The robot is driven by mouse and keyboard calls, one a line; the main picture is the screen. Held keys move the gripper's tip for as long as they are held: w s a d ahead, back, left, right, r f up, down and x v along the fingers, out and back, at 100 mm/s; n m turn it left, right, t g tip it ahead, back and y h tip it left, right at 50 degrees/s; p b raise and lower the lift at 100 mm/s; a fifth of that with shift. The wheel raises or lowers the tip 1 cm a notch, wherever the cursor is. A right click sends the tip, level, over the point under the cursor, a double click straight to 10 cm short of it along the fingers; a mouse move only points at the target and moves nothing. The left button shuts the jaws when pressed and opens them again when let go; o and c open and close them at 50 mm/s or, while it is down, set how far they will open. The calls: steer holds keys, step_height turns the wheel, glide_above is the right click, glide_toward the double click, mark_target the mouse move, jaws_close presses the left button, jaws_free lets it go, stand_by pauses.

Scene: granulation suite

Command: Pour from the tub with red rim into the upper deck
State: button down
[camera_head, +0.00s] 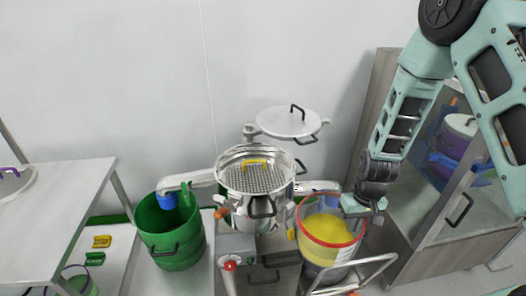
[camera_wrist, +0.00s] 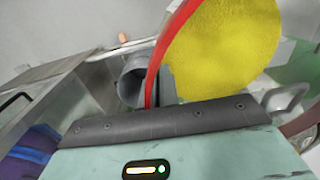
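The tub with red rim (camera_head: 333,258) stands right of the sieve machine in the head view, with yellow powder inside. In the wrist view its red rim (camera_wrist: 152,85) runs down to my gripper, beside the powder. My gripper (camera_head: 363,207) is at the tub's right rim and appears shut on it; the fingertips are mostly hidden. The upper deck (camera_head: 262,208) is a round steel pan with a mesh, left of the tub. It is open on top, and a yellow object (camera_head: 255,163) lies at the mesh's far side.
A round lid (camera_head: 289,122) is held behind the upper deck. A green drum (camera_head: 172,240) stands at the left under a spout. A white-framed trolley (camera_head: 378,264) is close to the tub. A glass-doored cabinet (camera_head: 452,215) stands at right, and a table (camera_head: 62,195) at left.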

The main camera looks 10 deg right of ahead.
step_height(320, 180, up, 18)
steer(key=p, duration=1.5)
steer(key=shift+d+p, duration=0.2)
steer(key=shift+p, duration=0.2)
